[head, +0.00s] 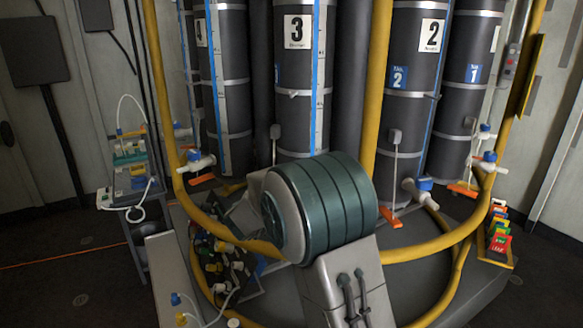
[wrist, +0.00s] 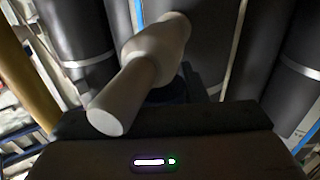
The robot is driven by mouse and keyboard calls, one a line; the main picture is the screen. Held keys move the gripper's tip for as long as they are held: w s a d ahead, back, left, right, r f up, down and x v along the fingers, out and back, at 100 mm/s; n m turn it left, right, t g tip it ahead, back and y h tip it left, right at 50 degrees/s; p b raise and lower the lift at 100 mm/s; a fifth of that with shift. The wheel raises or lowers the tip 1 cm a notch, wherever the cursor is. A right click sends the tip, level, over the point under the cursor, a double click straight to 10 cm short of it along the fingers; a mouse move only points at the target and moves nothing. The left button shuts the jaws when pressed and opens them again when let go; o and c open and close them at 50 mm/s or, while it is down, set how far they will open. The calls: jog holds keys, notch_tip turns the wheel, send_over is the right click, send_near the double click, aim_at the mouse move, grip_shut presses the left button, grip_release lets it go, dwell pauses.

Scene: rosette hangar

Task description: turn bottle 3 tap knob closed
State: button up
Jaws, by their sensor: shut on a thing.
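Bottle 3 (head: 295,75) is a dark grey cylinder with steel bands and a white "3" label, upright left of centre in the head view. My own arm covers its lower front in that view, so its tap and my gripper are hidden there. In the wrist view the white tap body (wrist: 155,52) juts toward the camera with its pale round end at the lower left. The dark blue knob (wrist: 170,93) shows only in part below the tap body. My gripper (wrist: 175,104) is shut on the knob at the bottom of the wrist view. The knob's turn angle cannot be told.
Bottle 2 (head: 412,105) stands to the right, with a white tap (head: 418,188) low at its front. A yellow rail (head: 430,252) curves around the bottles. A small side table (head: 130,190) with fittings stands left. Coloured tags (head: 500,228) sit in a holder at right.

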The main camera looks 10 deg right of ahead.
jog(key=shift+s+d+r+m+g+h+p, duration=0.1)
jog(key=shift+m+g+h+p, duration=0.8)
jog(key=shift+g, duration=0.2)
jog(key=shift+s+d+m+g+h+p, duration=0.1)
jog(key=shift+m+g+h+p, duration=0.75)
jog(key=shift+g, duration=0.25)
jog(key=shift+m+g, duration=0.25)
jog(key=shift+g, duration=0.05)
jog(key=o, duration=1)
jog(key=shift+a, duration=0.1)
jog(key=v, duration=0.7)
jog(key=b+v, duration=0.1)
jog(key=v, duration=0.5)
jog(key=shift+s+a+f, duration=0.2)
jog(key=shift+a+f, duration=0.05)
jog(key=shift+a, duration=0.1)
